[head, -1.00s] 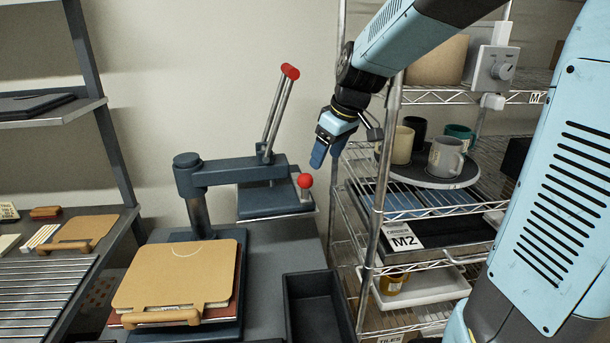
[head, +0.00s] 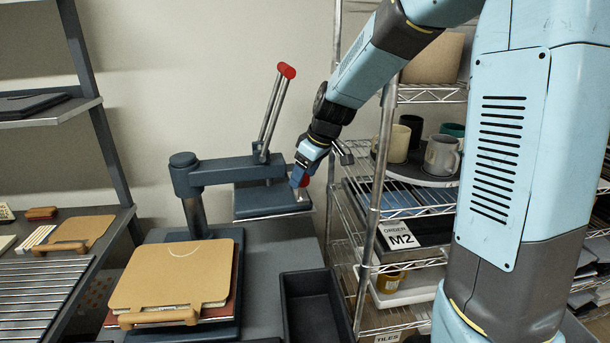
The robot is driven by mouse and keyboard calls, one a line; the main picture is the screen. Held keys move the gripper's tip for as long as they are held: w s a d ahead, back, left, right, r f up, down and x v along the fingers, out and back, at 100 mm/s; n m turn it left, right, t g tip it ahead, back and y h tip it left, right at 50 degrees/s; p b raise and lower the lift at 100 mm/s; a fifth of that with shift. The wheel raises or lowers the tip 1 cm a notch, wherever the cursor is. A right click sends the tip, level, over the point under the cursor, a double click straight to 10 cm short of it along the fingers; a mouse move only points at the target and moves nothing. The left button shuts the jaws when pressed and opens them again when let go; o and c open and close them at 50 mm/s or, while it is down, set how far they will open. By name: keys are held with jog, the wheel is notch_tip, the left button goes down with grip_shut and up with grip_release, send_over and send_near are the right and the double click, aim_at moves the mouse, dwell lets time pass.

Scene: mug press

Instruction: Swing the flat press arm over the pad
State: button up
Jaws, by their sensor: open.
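The flat press has a dark blue post and swing arm (head: 225,171) that reaches right. Its flat platen (head: 268,202) hangs at the arm's end, swung to the right, away from the pad. A lever with a red grip (head: 286,71) rises from the arm.
An empty dark bin (head: 315,305) stands at the front, right of the pad. A wire rack (head: 372,215) with mugs on a round tray (head: 425,176) is close to my arm on the right. A shelf unit (head: 105,150) stands at the left.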

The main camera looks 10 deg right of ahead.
jog(key=shift+a+f, duration=0.15)
jog(key=shift+f, duration=0.2)
jog(key=shift+c, duration=0.2)
jog(key=shift+w, duration=0.1)
grip_shut()
dwell(0.4)
